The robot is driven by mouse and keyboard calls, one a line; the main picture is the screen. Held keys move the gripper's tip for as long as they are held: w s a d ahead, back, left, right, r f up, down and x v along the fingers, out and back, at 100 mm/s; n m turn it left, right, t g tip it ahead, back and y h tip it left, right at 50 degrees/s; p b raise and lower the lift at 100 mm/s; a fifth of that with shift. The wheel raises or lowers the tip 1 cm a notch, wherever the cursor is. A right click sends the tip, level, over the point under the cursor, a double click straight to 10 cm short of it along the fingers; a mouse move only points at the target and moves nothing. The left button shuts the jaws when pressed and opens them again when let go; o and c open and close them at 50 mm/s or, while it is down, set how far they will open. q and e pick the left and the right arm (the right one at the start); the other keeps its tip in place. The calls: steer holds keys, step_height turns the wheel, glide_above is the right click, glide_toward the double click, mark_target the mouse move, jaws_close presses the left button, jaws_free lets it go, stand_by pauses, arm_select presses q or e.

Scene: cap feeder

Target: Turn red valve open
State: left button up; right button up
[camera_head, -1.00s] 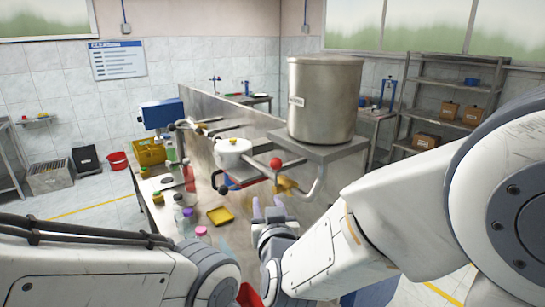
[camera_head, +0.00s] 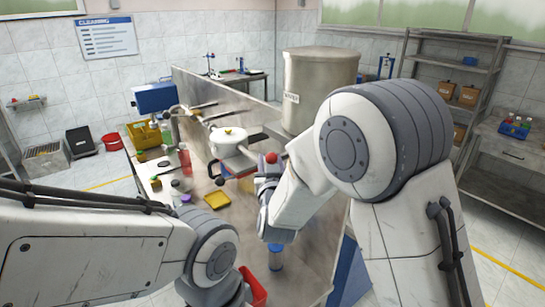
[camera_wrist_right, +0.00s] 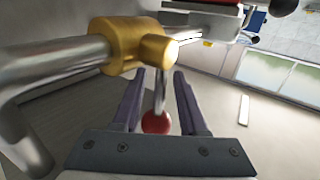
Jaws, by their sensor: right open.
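The red valve knob (camera_head: 271,157) is a round ball, seen just above my right gripper in the head view. In the right wrist view, the red knob (camera_wrist_right: 157,122) sits on a thin metal lever that runs from the brass valve body (camera_wrist_right: 138,46) on a steel pipe. My right gripper (camera_wrist_right: 158,76) is open, with one finger on each side of the lever; contact cannot be told. In the head view my right gripper (camera_head: 268,181) is partly hidden by its own arm. My left arm shows at lower left, but its gripper does not show.
A large steel tank (camera_head: 321,90) stands behind the valve area. A white pot (camera_head: 228,141) with a yellow knob is left of the valve. A yellow tray (camera_head: 217,199) and several bottles sit on the steel bench to the left. A red bin (camera_head: 254,288) is low in front.

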jaws_close()
stand_by(1.3)
